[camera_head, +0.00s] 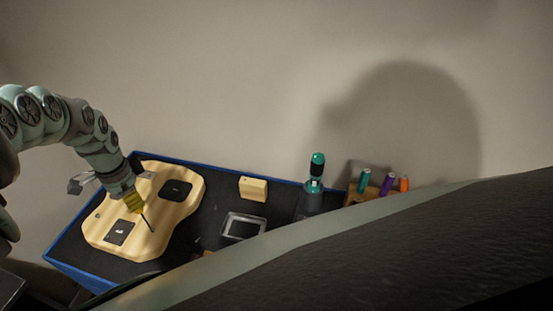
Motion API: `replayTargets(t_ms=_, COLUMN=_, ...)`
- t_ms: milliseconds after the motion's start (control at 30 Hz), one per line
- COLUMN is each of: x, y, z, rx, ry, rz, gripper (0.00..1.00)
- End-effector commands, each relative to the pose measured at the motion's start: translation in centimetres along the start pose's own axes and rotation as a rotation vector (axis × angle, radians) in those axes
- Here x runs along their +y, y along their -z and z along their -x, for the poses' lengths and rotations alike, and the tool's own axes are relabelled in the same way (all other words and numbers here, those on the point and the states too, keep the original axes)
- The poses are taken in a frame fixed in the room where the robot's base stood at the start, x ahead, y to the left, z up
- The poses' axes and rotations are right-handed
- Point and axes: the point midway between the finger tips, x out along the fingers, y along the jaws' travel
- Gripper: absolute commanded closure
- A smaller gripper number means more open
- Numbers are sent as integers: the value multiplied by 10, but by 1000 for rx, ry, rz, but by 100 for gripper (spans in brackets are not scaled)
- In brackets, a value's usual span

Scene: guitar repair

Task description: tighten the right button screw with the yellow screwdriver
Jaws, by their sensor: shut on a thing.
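A pale wooden guitar body (180,217) lies on the dark bench top at the left. It carries two dark plates, one at the upper right (176,190) and one at the lower left (120,232). My gripper (122,189) is over the guitar body, shut on the yellow screwdriver (134,203). The screwdriver is tilted, its dark shaft pointing down and right, with its tip over the wood between the plates. I cannot tell whether the tip touches the surface. The right button screw is too small to make out.
The bench has a blue rim (75,273). A wooden block (253,188), a grey-framed tray (243,226) and a teal-and-black tool (316,170) stand right of the guitar. A holder with teal, purple and orange handles (387,184) is farther right. A dark surface fills the lower right foreground.

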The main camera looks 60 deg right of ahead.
Motion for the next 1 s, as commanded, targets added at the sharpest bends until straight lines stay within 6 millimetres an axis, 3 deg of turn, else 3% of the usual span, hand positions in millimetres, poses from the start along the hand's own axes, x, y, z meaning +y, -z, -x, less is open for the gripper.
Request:
replayTargets(t_ms=433, x=0, y=1, z=5, rx=1, ry=1, rz=34, gripper=100)
replayTargets(t_ms=800, x=-1, y=2, z=6, rx=0, ry=6, rz=563, gripper=100)
replayTargets(t_ms=1000, x=0, y=2, z=5, rx=0, ry=4, rz=741, gripper=100)
